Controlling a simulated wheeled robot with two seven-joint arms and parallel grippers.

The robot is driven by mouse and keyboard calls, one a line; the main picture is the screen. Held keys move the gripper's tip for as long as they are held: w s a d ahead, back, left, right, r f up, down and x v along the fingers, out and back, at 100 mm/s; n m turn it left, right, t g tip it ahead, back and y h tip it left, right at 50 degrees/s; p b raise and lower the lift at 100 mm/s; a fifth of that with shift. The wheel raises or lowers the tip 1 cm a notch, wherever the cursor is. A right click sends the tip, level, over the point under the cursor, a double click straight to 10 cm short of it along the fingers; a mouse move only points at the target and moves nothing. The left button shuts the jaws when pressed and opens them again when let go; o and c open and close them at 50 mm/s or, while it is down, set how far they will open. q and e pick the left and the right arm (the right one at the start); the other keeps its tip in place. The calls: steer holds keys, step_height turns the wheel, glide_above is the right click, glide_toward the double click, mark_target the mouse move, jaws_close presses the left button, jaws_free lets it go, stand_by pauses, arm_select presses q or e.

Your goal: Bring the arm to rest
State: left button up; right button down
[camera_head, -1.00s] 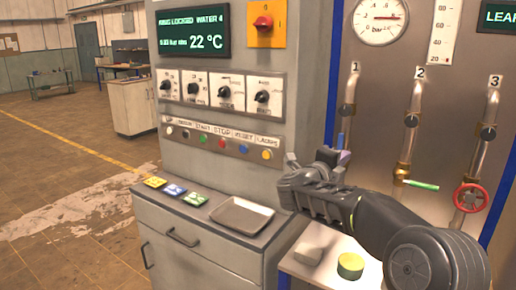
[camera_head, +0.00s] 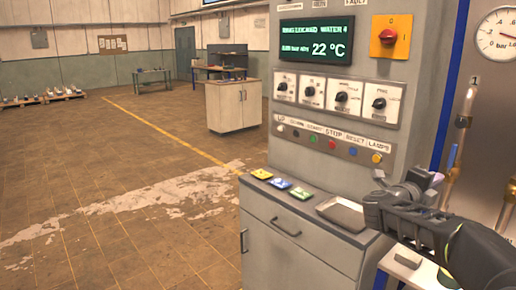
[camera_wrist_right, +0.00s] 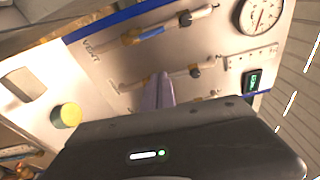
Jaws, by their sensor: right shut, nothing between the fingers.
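My right arm comes in from the lower right of the head view. Its gripper (camera_head: 432,182) is shut and empty, held in the air beside the control cabinet, right of the metal tray (camera_head: 342,213). In the right wrist view the purple-grey fingers (camera_wrist_right: 162,88) are together with nothing between them. Behind them is the pipe panel (camera_wrist_right: 110,65); I cannot tell the distance, and no contact shows. My left gripper is not in view.
The control cabinet (camera_head: 350,160) carries knobs and buttons. Yellow, blue and green cards (camera_head: 280,183) lie on its ledge. A pressure gauge (camera_head: 498,34) is at the right. A yellow-green round item (camera_wrist_right: 68,115) shows in the wrist view. The floor at left is open.

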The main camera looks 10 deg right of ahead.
steer(key=w+a+f+n+t+y, duration=0.3)
steer(key=w+a+f+n+y, duration=0.1)
steer(key=a+f+n, duration=0.3)
steer(key=w+a+f+n+t+y, duration=0.3)
steer(key=w+a+f+n+y, duration=0.1)
steer(key=a+f+n, duration=0.35)
steer(key=s+a+f+n+g+y, duration=0.1)
steer(key=s+a+f+n+y, duration=0.25)
steer(key=a+f, duration=0.55)
steer(key=s+a+f+n+g+y, duration=0.25)
steer(key=a+f+n, duration=0.2)
steer(key=f, duration=0.85)
steer(key=s+a+f+n+g+y, duration=0.4)
steer(key=s+a+f, duration=0.5)
steer(key=s+f, duration=0.45)
steer(key=s+a+f+n+g, duration=0.1)
steer(key=s+a+f+g, duration=0.1)
steer(key=s, duration=0.5)
steer(key=s+a+f+n+g+y, duration=0.1)
steer(key=s+a+f+g, duration=0.1)
steer(key=s, duration=0.6)
steer(key=s+a+f+n+g+y, duration=0.1)
steer(key=s+a+f, duration=0.3)
steer(key=s, duration=0.4)
steer(key=shift+s+f+g, duration=0.2)
steer(key=shift+f+g, duration=0.15)
steer(key=shift+g, duration=0.1)
